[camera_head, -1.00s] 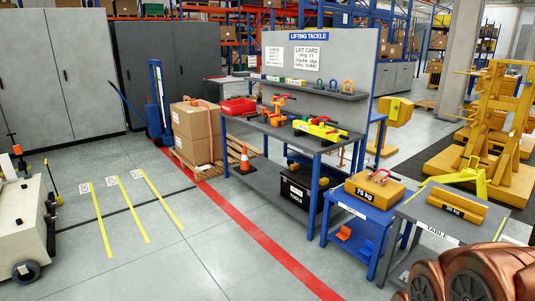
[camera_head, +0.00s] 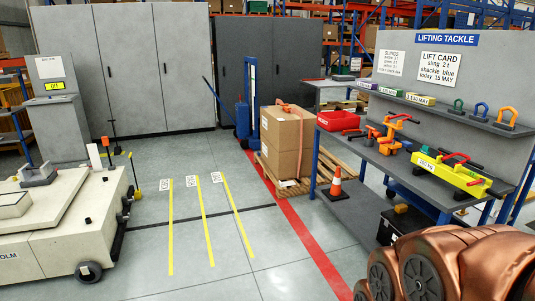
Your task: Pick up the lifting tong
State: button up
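A yellow lifting device (camera_head: 455,173) with red and black handles and a weight label, looking like "100 kg", lies on the upper shelf of the lifting tackle bench (camera_head: 385,160) at the right. Beside it, to its left, lies an orange device (camera_head: 391,135) with red and black handles. I cannot tell for sure which of the two is the lifting tong. The copper links of my arm fill the lower right corner and hide part of the bench's lower level. My gripper is not in view.
Shackles (camera_head: 481,111) and small labelled boxes stand on the bench's upper ledge. An orange cone (camera_head: 336,184) is on the lower shelf. Boxes (camera_head: 287,140) on a pallet stand left of the bench. A cream carrier (camera_head: 65,225) is at the left. The floor between is clear.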

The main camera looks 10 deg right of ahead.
aim_at(386, 149)
jog(key=u, duration=0.05)
jog(key=i, duration=1.75)
jog(key=z, duration=0.6)
jog(key=i, duration=1.9)
jog(key=z, duration=0.55)
jog(key=i, duration=0.3)
jog(key=z, duration=0.15)
